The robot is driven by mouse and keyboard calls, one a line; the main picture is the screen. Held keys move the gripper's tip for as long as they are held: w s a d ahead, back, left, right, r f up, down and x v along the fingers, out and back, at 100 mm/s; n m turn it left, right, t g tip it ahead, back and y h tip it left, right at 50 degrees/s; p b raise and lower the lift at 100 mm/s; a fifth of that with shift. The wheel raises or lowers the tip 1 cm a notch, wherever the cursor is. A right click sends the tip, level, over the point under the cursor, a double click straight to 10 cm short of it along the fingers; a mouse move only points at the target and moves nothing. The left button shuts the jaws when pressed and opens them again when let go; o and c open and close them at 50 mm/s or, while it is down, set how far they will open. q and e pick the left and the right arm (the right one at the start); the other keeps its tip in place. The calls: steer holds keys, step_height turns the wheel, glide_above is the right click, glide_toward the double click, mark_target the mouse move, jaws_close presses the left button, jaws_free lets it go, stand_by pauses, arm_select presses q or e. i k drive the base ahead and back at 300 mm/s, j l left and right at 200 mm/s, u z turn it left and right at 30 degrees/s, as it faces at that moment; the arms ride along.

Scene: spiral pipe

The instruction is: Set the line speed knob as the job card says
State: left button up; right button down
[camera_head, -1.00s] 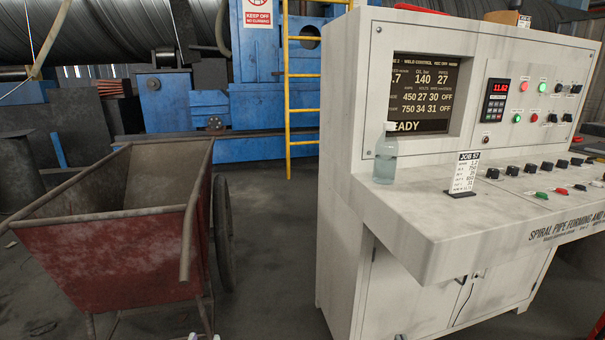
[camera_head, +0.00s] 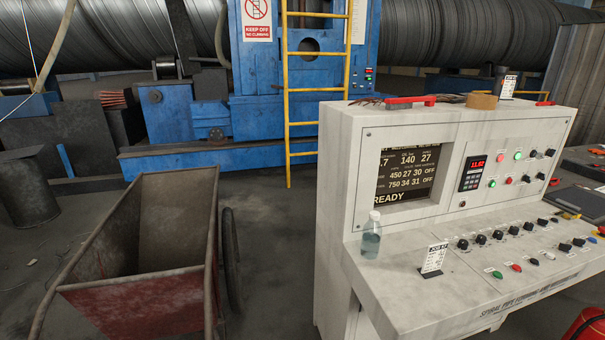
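The white control console (camera_head: 345,220) stands right of centre. A row of black knobs (camera_head: 499,235) runs along its sloped desk, with small labels too small to read, so I cannot tell which is line speed. The job card (camera_head: 434,259), headed JOB 57, stands on the desk's left part; its smaller lines are unreadable. The screen (camera_head: 405,172) shows rows of numbers and READY. A red digital display (camera_head: 478,163) sits above a keypad on the upright panel. Neither of my grippers is in view.
A clear bottle (camera_head: 371,238) stands on the desk left of the card. A red cart (camera_head: 140,300) stands on the floor at left. A yellow ladder (camera_head: 287,100) and blue machine are behind. Red-handled tool (camera_head: 410,100) and tape roll (camera_head: 481,101) lie on the console top. Red object (camera_head: 588,326) at lower right.

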mark_target(463, 245)
steer(key=z, duration=1.6)
